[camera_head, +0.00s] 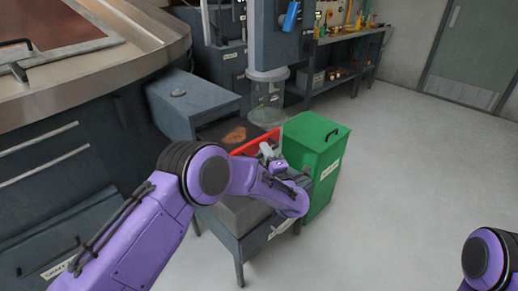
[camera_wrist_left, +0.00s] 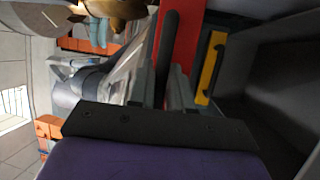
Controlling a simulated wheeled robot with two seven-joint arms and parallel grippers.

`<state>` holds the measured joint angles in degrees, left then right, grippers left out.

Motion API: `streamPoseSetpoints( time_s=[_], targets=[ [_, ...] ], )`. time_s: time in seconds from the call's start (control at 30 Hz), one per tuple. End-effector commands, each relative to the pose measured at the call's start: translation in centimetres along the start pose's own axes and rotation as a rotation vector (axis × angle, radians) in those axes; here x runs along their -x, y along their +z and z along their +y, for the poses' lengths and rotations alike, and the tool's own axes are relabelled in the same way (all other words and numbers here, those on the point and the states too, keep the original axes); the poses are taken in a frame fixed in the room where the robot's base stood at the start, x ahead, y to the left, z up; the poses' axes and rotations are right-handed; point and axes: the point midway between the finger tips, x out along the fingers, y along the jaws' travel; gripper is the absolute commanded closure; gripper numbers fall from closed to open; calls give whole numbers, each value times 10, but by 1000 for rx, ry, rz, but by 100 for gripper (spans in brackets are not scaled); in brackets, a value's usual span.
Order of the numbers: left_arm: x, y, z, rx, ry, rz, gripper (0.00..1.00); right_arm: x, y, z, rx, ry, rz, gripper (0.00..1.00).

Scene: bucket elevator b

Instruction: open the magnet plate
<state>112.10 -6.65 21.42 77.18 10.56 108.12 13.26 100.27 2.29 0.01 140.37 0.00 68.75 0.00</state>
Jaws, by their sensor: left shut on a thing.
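The magnet plate appears to be the red panel (camera_head: 254,142) in the head view, on the grey cabinet beside the green bin. It also shows in the left wrist view (camera_wrist_left: 186,32), with a dark bar handle (camera_wrist_left: 169,40) standing on it. My left gripper (camera_head: 267,150) is at the red panel, partly hidden by my own forearm. In the left wrist view the fingers of my left gripper (camera_wrist_left: 162,90) are closed around the dark bar handle. My right arm shows only at the lower right of the head view, and its gripper is out of frame.
A green bin (camera_head: 318,158) with a black handle stands just right of the cabinet. A clear cylinder (camera_head: 267,100) hangs behind the panel. A large metal-rimmed machine (camera_head: 100,75) fills the left. A workbench (camera_head: 345,60) stands at the back. Open floor (camera_head: 420,160) lies to the right.

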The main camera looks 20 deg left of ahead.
Motion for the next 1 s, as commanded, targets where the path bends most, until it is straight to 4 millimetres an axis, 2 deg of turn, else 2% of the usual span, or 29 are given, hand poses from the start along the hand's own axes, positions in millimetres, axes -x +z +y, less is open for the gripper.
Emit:
streamPoseSetpoints(
  time_s=[0.33,0.37,0.4,0.43,0.77,0.87,1.0],
  targets=[
    [3,0,-3,-3,-5,-2,100,0,0,0,0,0,0,57],
    [3,0,-3,-3,-5,-2,74,0,0,0,0,0,0,57],
    [3,0,-3,-3,-5,-2,61,0,0,0,0,0,0,57],
    [3,0,-2,-3,-5,-2,60,0,0,0,0,0,0,57],
    [6,0,-1,-1,-2,-1,60,-1,1,0,0,0,0,57],
    [24,1,-2,-3,-1,-4,60,-3,2,0,0,0,0,57],
    [59,0,-2,-5,0,-6,60,-8,3,-1,0,0,0,57]
  ],
)
